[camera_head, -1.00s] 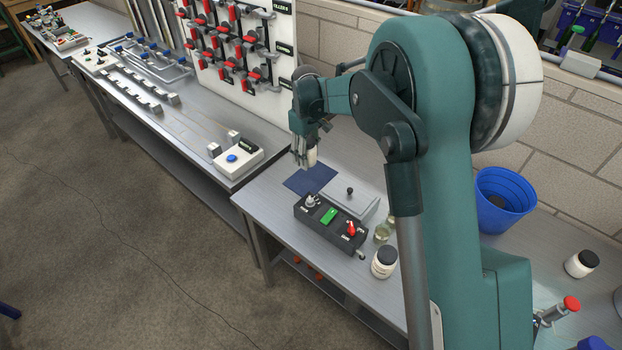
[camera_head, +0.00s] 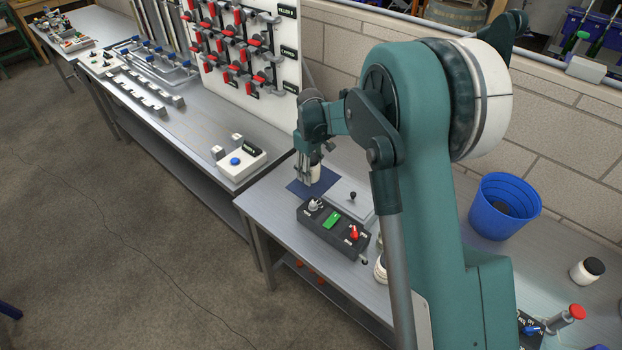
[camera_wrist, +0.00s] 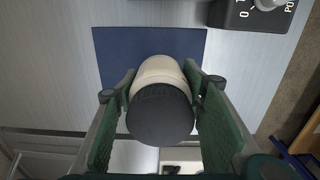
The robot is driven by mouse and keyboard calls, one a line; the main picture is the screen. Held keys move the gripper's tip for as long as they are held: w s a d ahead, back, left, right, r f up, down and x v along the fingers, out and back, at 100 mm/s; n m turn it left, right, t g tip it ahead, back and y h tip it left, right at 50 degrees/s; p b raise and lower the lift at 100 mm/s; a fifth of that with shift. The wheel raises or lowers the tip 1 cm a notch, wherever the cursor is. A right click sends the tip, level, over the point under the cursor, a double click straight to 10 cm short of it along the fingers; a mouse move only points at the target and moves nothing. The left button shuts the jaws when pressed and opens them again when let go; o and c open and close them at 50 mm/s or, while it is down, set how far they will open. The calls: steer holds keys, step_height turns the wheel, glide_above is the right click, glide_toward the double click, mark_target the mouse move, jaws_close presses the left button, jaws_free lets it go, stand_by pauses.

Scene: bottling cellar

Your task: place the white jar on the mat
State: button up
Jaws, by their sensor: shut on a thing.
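The white jar with a black lid (camera_wrist: 160,98) is between the green fingers of my gripper (camera_wrist: 160,118) in the wrist view. In the head view the jar (camera_head: 315,172) shows at my gripper (camera_head: 307,177), partly hidden by the fingers. My gripper is shut on the jar. The dark blue mat (camera_wrist: 112,58) lies on the bench beneath the jar; in the head view the mat (camera_head: 297,188) shows around the fingers. Whether the jar touches the mat I cannot tell.
A black switch box (camera_head: 333,226) and a grey lidded plate (camera_head: 345,197) stand beside the mat. Another white jar (camera_head: 380,270) is partly behind my arm. A blue bin (camera_head: 503,207) and a further dark-lidded jar (camera_head: 587,271) stand at right.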

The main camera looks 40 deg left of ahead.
steer(key=shift+f, duration=0.1)
steer(key=shift+f, duration=1.75)
steer(key=shift+f, duration=0.15)
steer(key=o, duration=1)
step_height(320, 180, up, 12)
steer(key=shift+r, duration=0.15)
steer(key=shift+d, duration=0.1)
